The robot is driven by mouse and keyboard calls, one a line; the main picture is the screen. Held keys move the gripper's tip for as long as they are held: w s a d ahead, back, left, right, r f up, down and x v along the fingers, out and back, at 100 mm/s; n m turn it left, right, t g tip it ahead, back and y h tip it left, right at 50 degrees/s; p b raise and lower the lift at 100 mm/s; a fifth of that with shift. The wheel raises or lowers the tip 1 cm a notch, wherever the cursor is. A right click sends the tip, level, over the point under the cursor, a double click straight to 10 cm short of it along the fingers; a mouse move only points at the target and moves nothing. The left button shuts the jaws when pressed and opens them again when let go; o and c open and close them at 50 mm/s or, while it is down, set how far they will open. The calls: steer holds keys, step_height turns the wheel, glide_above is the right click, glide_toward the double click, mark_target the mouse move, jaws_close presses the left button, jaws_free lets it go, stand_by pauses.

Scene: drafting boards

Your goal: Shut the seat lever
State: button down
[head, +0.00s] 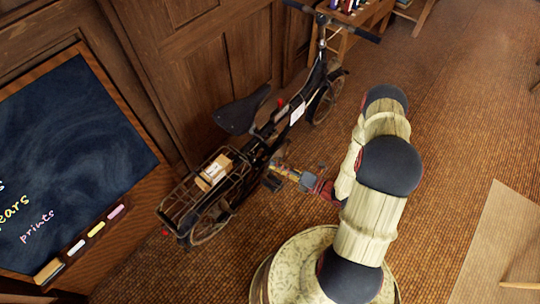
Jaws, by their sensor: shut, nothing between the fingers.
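A black bicycle (262,150) stands upright against the wooden wall, with its dark saddle (241,110) near the middle of the view. I cannot make out a seat lever for certain. A small red part (280,102) shows just right of the saddle, but I cannot tell whether it is the lever. My gripper (276,167) is low beside the bicycle frame, right of and below the saddle. It is shut and empty. Whether its fingertips touch the bicycle is too small to tell.
A wire rear rack (180,207) carries a small box (213,172). A chalkboard (75,150) with chalk sticks on its ledge stands at left. A wooden table (350,18) is at the top. The brown floor (465,110) at right is open, with a pale board (505,245) at lower right.

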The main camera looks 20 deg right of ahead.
steer(key=w+a+b, duration=0.2)
steer(key=w+b, duration=0.1)
steer(key=w, duration=0.5)
steer(key=shift+w+a+r, duration=0.15)
steer(key=shift+w+r, duration=0.15)
steer(key=shift+r, duration=0.05)
stand_by(0.5)
